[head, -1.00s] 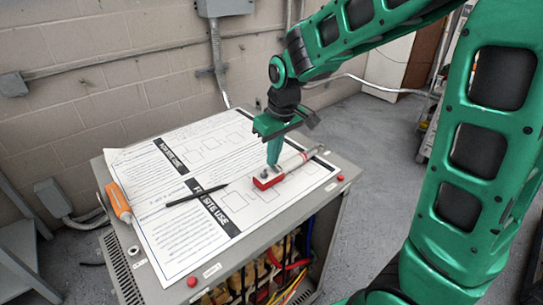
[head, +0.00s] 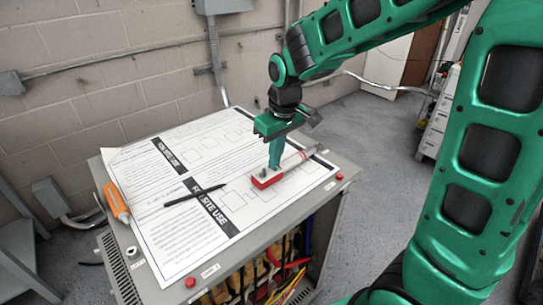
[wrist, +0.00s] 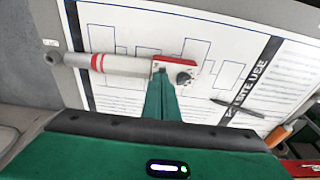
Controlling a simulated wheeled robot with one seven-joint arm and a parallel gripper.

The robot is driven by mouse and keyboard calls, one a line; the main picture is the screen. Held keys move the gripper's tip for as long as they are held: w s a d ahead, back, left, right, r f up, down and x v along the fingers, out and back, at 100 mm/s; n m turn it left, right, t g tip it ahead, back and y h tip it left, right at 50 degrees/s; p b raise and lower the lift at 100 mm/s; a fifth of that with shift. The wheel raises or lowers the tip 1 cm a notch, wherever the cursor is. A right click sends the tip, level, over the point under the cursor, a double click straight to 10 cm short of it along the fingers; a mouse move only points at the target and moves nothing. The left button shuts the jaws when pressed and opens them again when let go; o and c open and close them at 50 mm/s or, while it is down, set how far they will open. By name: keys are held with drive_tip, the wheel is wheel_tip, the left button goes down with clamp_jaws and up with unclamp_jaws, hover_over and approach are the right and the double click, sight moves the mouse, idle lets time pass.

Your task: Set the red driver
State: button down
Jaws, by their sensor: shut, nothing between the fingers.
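The red driver is a tool with a red block-shaped head (head: 267,180) and a grey, red-banded barrel (head: 297,158). It lies on the printed sheet (head: 170,225) on top of the grey cabinet. In the wrist view the barrel (wrist: 125,66) points left, and the red head with a dark round knob (wrist: 184,78) is on the right. My gripper (head: 272,166) points down with its green fingers shut together and empty. Its fingertips (wrist: 161,75) are at the joint of head and barrel; I cannot tell whether they touch. They hide a small part of the driver.
A black pen (head: 193,196) and an orange-handled tool (head: 117,202) lie left of the driver. Small red buttons sit at the cabinet's corners (head: 340,176). The cabinet's open front (head: 285,265) shows coloured wires. A block wall stands behind.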

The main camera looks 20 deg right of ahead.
drive_tip(key=shift+r, duration=0.1)
wheel_tip(320, 180, up, 14)
drive_tip(key=w, duration=0.1)
drive_tip(key=shift+w+a+f, duration=0.2)
drive_tip(key=shift+w+a, duration=0.1)
drive_tip(key=shift+w, duration=0.05)
idle(0.6)
drive_tip(key=s+d+f+m, duration=0.2)
drive_tip(key=s+d+m, duration=0.1)
drive_tip(key=s+d, duration=0.3)
drive_tip(key=s+d+f+m, duration=0.2)
drive_tip(key=s+d, duration=0.3)
drive_tip(key=d, duration=0.3)
drive_tip(key=s+d+f+m, duration=0.3)
drive_tip(key=s, duration=0.5)
drive_tip(key=s+d+f+m+g, duration=0.1)
drive_tip(key=s+d+f+m, duration=0.1)
drive_tip(key=s, duration=0.7)
wheel_tip(320, 180, down, 2)
drive_tip(key=shift+d+f+m+g, duration=0.2)
drive_tip(key=shift+d+m+g, duration=0.15)
drive_tip(key=shift+d, duration=0.55)
drive_tip(key=shift+s, duration=0.1)
